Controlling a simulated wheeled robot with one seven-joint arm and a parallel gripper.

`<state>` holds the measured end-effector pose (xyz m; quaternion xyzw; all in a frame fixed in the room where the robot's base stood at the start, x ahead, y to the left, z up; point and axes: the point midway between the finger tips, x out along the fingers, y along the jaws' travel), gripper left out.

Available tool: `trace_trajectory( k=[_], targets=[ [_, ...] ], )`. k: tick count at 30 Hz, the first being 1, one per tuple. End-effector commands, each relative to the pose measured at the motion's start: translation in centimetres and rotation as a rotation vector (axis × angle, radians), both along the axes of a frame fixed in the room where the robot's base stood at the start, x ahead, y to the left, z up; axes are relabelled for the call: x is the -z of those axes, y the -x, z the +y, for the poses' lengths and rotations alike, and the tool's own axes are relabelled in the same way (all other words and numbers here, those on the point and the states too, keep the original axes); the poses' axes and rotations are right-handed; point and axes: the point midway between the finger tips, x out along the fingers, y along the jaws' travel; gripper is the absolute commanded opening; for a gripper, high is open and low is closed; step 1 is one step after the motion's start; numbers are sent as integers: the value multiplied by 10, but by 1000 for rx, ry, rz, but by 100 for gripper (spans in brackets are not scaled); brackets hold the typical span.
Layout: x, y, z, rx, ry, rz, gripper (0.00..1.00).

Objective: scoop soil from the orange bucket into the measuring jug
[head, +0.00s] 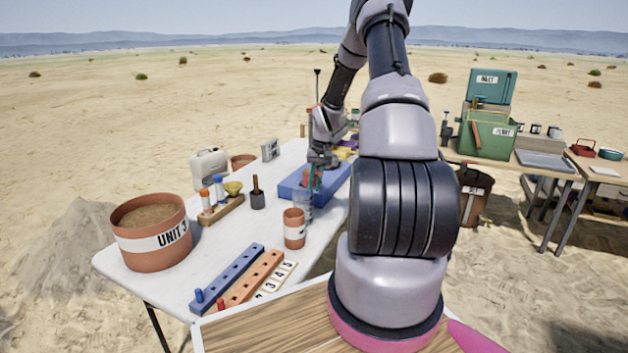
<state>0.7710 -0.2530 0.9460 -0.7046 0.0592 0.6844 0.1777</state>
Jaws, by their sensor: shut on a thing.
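The orange bucket (151,250), labelled UNIT 3, stands upright at the left end of the white table with brown soil (150,217) in it. A clear upright vessel (303,205), probably the measuring jug, stands near the table's middle. My gripper (318,165) is over the far part of the table, just above this vessel and away from the bucket. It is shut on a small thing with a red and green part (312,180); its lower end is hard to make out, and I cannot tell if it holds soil.
A blue tray (290,190) lies behind the vessel. A small orange pot (294,236) stands in front of it. My arm hides the table's right side.

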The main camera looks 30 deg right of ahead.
Motion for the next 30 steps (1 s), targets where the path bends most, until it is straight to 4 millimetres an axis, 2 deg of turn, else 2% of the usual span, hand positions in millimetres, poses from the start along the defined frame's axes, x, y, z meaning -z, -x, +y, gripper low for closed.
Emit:
trace_trajectory(
  k=[18,30],
  targets=[
    [-7,-1,2,-7,427,134,0],
    [-10,0,0,0,575,176,0]
  ],
)
